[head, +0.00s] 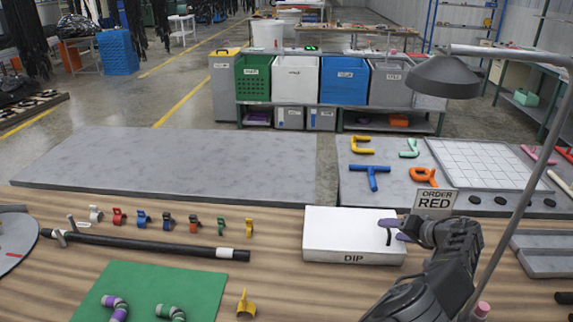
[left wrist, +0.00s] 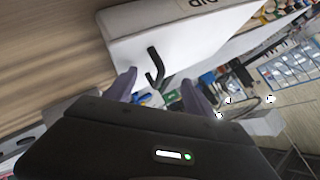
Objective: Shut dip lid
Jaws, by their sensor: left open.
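The dip box (head: 345,225) is a white box labelled DIP, to the right of the table's middle. Its lid (head: 335,217) looks flat across the top; I cannot tell whether it is fully shut. A black bent handle (head: 388,239) stands at the right part of the lid, and it also shows in the left wrist view (left wrist: 154,66). My left gripper (head: 394,230) is at the box's right end, by the handle. Its purple fingers are open, and in the wrist view (left wrist: 160,88) the handle lies just beyond and between the tips. My right gripper is not in view.
A lamp (head: 442,77) on a grey pole arches over the right side. An ORDER RED sign (head: 436,201) stands behind my gripper. A black hose (head: 150,243), small coloured clips and a green mat (head: 150,290) lie left of the box. Bare wood lies just left of it.

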